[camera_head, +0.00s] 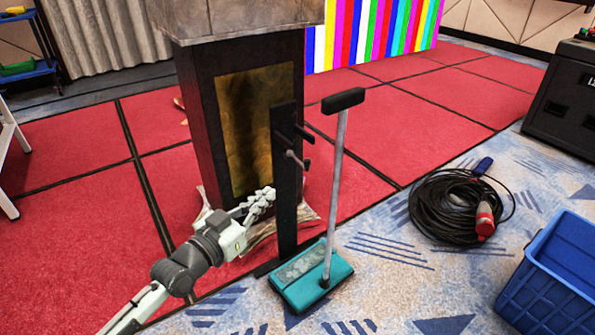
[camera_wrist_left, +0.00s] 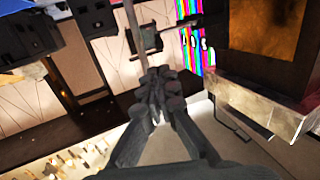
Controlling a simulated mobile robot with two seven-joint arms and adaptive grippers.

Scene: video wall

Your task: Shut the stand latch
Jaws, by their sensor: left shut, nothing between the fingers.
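A black upright stand (camera_head: 287,185) stands in front of the podium. Short dark arms stick out near its top, and a thin grey piece with a rounded end (camera_head: 297,160) lies among them; I cannot tell whether this latch-like part is open or shut. A teal floor tool (camera_head: 312,277) with a grey pole and black grip stands beside the stand. My left gripper (camera_head: 268,195) is shut and empty, just left of the stand and well below those arms. In the left wrist view its closed fingers (camera_wrist_left: 155,82) show below a dark bracket (camera_wrist_left: 146,42). My right gripper is out of view.
The podium (camera_head: 244,120) stands close behind my left gripper, with crumpled cloth-like material at its foot. A coiled black cable (camera_head: 440,215) and a blue crate (camera_head: 553,275) are on the floor to the right. The red carpet at left is mostly clear.

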